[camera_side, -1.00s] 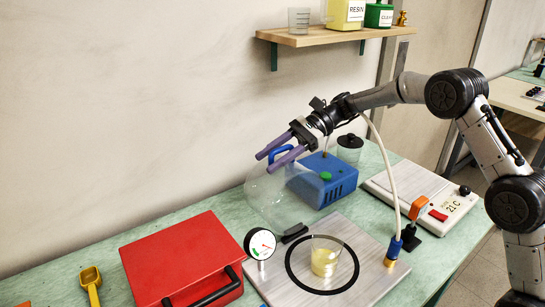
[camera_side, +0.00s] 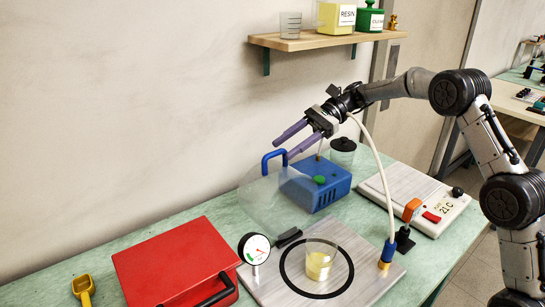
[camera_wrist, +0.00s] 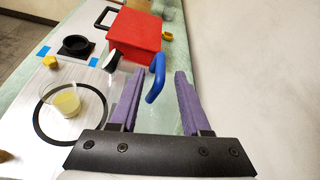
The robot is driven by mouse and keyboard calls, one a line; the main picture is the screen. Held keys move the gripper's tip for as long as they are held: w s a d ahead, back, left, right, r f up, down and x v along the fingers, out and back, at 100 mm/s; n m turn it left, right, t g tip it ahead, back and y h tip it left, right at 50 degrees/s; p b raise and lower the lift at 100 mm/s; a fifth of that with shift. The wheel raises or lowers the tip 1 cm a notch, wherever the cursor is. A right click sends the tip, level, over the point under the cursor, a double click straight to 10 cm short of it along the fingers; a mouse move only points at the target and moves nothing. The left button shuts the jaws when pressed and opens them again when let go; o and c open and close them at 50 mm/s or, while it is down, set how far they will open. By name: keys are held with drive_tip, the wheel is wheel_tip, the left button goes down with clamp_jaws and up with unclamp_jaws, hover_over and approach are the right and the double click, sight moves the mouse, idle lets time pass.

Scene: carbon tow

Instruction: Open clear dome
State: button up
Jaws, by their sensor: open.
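The clear dome (camera_side: 258,200) stands tipped back, swung up off the metal plate (camera_side: 365,277), behind the black hinge block (camera_side: 289,236). Its blue handle (camera_side: 274,158) is at the top. My gripper (camera_side: 284,148) is open and empty, with its purple fingers just up and right of the handle. In the wrist view the handle (camera_wrist: 155,80) shows in the gap between the fingertips of my gripper (camera_wrist: 160,76); nothing is clamped. The dome itself is hard to make out there. A cup with yellow liquid (camera_side: 319,265) stands uncovered inside the black ring on the plate.
A blue pump box (camera_side: 330,183) stands close behind the dome. A pressure gauge (camera_side: 254,249) and a red case (camera_side: 175,265) are at left. A white hose (camera_side: 380,175) rises from the plate's right corner. A shelf (camera_side: 325,39) hangs above.

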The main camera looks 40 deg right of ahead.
drive_tip(key=v, duration=0.6)
drive_tip(key=shift+d, duration=0.35)
drive_tip(key=shift+r, duration=0.15)
